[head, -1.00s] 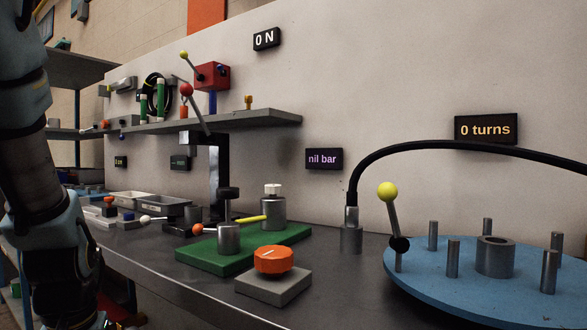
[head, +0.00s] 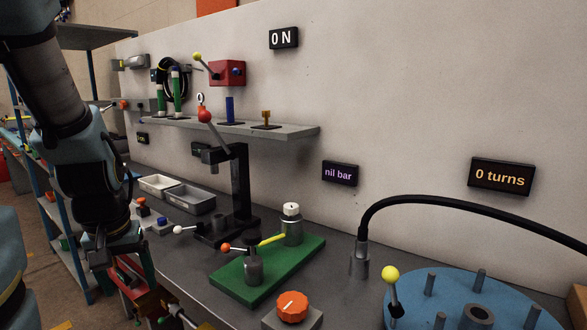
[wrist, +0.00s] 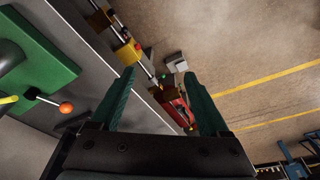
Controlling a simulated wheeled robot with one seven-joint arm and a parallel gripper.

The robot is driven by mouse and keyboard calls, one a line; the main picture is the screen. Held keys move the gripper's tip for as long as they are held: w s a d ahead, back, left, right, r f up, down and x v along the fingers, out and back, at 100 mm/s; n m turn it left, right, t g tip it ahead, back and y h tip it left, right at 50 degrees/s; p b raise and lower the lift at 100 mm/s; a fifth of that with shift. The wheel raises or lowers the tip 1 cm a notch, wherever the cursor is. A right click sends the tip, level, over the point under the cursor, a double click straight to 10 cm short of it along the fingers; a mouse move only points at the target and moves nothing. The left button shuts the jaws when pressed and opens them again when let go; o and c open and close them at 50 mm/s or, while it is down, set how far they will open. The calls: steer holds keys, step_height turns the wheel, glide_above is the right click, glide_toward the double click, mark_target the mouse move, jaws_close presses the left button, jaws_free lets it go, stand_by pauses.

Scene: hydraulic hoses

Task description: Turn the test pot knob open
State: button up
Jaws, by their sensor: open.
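A metal pot with a white knob (head: 291,208) on top stands on the green plate (head: 300,262). A yellow lever (head: 272,239) reaches out beside it. A larger orange knob (head: 292,306) with a white line sits on a grey block in front of the plate. I cannot tell for sure which is the test pot knob. My gripper (wrist: 162,100) is open, with nothing between its green fingers. In the head view it hangs at the left, past the bench front, well apart from both knobs. The wrist view shows part of the green plate (wrist: 45,65) at left, but neither knob.
A black press stand (head: 240,190) with a red-ball lever stands behind the plate. A black hose (head: 430,201) arches over a blue disc (head: 450,290) with several pegs at right. Signs read "nil bar" (head: 340,173) and "0 turns".

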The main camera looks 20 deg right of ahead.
step_height(320, 180, up, 8)
steer(key=w+d+p, duration=0.2)
steer(key=p, duration=0.4)
steer(key=n+t+y, duration=0.1)
steer(key=n+y, duration=0.2)
steer(key=n, duration=0.6)
glide_toward(291, 205)
steer(key=p+x, duration=0.3)
steer(key=x, duration=0.5)
steer(key=shift+f, duration=0.25)
jaws_close()
